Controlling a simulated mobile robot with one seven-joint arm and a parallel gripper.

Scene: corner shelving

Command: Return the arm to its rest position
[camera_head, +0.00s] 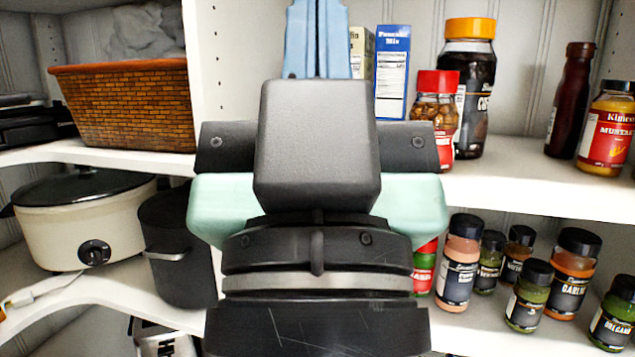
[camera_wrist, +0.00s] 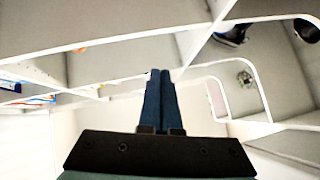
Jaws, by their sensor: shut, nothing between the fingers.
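My gripper (camera_head: 316,40) stands upright in the middle of the head view, its blue fingers pointing up in front of the shelves. In the wrist view my gripper (camera_wrist: 159,75) shows its two dark blue fingers side by side and together, with nothing between them. The fingertips appear clear of the shelf boards in the wrist view. My arm's wrist and hand hide the middle of the shelving in the head view.
Upper right shelf (camera_head: 520,190) holds a coffee jar (camera_head: 468,85), a red-capped jar (camera_head: 435,115), a mustard jar (camera_head: 607,128) and a dark bottle (camera_head: 570,100). Several spice jars stand below. At left are a wicker basket (camera_head: 125,105), slow cooker (camera_head: 85,215) and black pot (camera_head: 178,245).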

